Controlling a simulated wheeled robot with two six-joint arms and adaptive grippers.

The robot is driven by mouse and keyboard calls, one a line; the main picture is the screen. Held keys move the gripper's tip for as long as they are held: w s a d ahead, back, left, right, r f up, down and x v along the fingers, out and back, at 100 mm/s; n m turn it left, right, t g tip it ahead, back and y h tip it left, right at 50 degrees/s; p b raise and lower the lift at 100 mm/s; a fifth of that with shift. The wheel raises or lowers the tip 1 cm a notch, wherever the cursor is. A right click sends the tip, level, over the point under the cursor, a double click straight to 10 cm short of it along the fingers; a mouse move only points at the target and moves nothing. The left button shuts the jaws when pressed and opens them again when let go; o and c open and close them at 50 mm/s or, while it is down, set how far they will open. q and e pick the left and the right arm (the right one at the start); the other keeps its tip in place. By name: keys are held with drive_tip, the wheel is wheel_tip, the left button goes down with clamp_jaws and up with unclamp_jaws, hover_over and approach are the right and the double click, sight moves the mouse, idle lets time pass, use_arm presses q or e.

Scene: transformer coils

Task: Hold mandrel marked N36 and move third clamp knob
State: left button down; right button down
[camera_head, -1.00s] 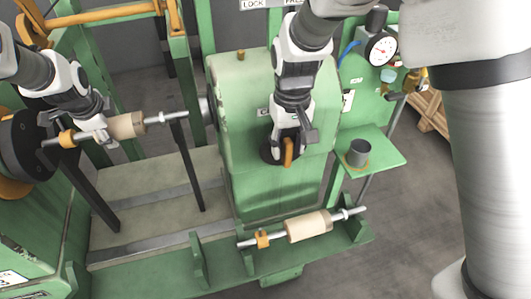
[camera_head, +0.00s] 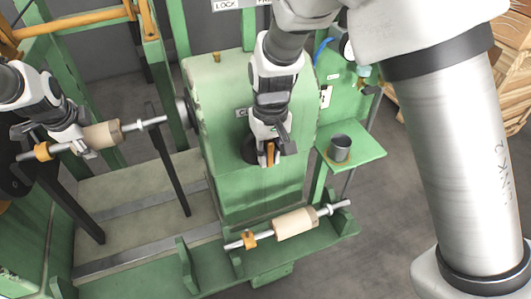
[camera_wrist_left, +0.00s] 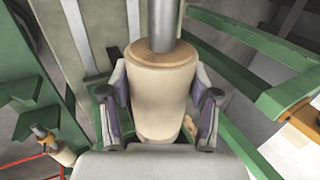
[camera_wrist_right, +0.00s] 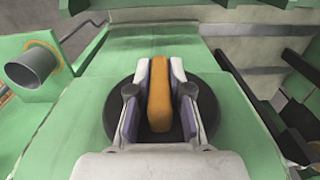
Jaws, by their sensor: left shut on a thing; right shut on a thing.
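My left gripper (camera_head: 82,146) is shut around the beige body of a mandrel (camera_head: 106,132), which has a steel shaft and an orange collar. The left wrist view shows the same mandrel (camera_wrist_left: 160,85) between both fingers. No N36 mark is readable. My right gripper (camera_head: 268,158) is shut on an orange clamp knob (camera_wrist_right: 159,95) at the middle of a black disc (camera_wrist_right: 200,128) on the green housing's front. In the right wrist view the knob runs lengthwise between the two fingers. A label above the knob is partly hidden by the arm.
A second beige mandrel (camera_head: 294,223) lies on green brackets at the front. A dark cup (camera_head: 340,148) stands on a green side shelf (camera_head: 367,158). Wooden pallets (camera_head: 505,75) are at the right.

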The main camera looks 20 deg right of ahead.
drive_tip(key=shift+y, duration=0.3)
drive_tip(key=y, duration=0.4)
drive_tip(key=shift+y, duration=0.3)
drive_tip(key=y, duration=0.4)
drive_tip(key=shift+a+y, duration=0.15)
drive_tip(key=shift+y, duration=0.15)
drive_tip(key=y, duration=0.5)
drive_tip(key=shift+r, duration=0.1)
drive_tip(key=y, duration=0.4)
drive_tip(key=shift+r+y, duration=0.2)
drive_tip(key=shift+y, duration=0.1)
drive_tip(key=c, duration=1.1)
unclamp_jaws()
